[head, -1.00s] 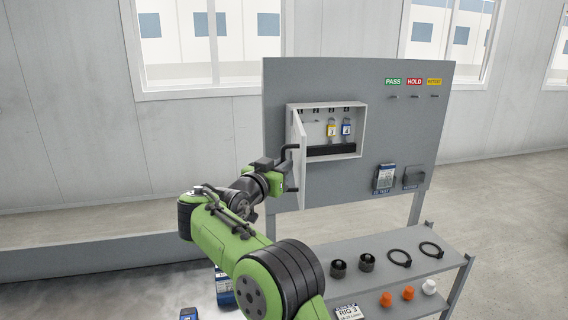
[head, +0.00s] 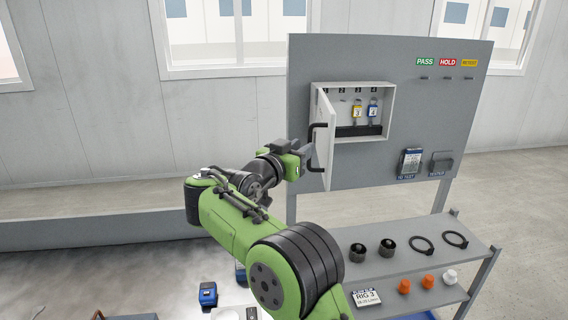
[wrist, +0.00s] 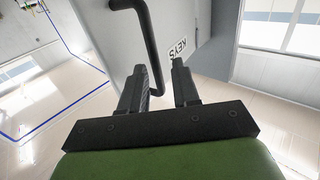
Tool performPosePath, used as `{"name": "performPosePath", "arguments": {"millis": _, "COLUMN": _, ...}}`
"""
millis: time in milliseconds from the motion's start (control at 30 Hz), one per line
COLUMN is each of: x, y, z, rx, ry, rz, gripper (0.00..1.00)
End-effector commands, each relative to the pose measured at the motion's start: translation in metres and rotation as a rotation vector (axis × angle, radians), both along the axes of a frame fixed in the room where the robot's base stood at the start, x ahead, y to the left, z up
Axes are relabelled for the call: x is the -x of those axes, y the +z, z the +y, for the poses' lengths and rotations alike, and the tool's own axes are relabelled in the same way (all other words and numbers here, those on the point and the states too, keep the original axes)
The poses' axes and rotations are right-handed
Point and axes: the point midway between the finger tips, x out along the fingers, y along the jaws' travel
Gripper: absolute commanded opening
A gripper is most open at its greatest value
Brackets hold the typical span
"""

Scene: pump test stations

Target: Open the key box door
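The grey key box (head: 391,112) is mounted on the upright panel. Its door (head: 326,120) stands swung out to the left, so the inside shows. The black door handle (head: 313,140) is on the door's outer face. In the wrist view the door (wrist: 205,30) carries the word KEYS, and the handle (wrist: 152,45) reaches down toward the gap between my fingers. My gripper (wrist: 160,85) is open, its fingers apart beside the handle's lower end. Whether they touch it is unclear.
A shelf (head: 385,268) below the panel holds black rings, orange and white caps and a RIG 3 card (head: 367,297). A blue item (head: 208,294) lies at lower left. Free room lies left of the door.

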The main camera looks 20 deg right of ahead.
Motion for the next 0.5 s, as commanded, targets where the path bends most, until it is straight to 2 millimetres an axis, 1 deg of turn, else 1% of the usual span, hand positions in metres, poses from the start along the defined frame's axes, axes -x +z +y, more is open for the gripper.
{"name": "performPosePath", "arguments": {"millis": 33, "x": 0.009, "y": -0.004, "z": 0.014, "rx": 0.001, "ry": 0.008, "rz": -0.002, "gripper": 0.31}}
{"name": "performPosePath", "arguments": {"millis": 100, "x": 0.022, "y": -0.004, "z": 0.03, "rx": 0.002, "ry": 0.009, "rz": -0.002, "gripper": 0.31}}
{"name": "performPosePath", "arguments": {"millis": 300, "x": 0.049, "y": -0.004, "z": 0.062, "rx": 0.002, "ry": 0.005, "rz": -0.002, "gripper": 0.31}}
{"name": "performPosePath", "arguments": {"millis": 400, "x": 0.06, "y": -0.002, "z": 0.074, "rx": 0.002, "ry": 0.003, "rz": -0.004, "gripper": 0.31}}
{"name": "performPosePath", "arguments": {"millis": 500, "x": 0.068, "y": -0.002, "z": 0.084, "rx": 0.001, "ry": 0.002, "rz": -0.002, "gripper": 0.31}}
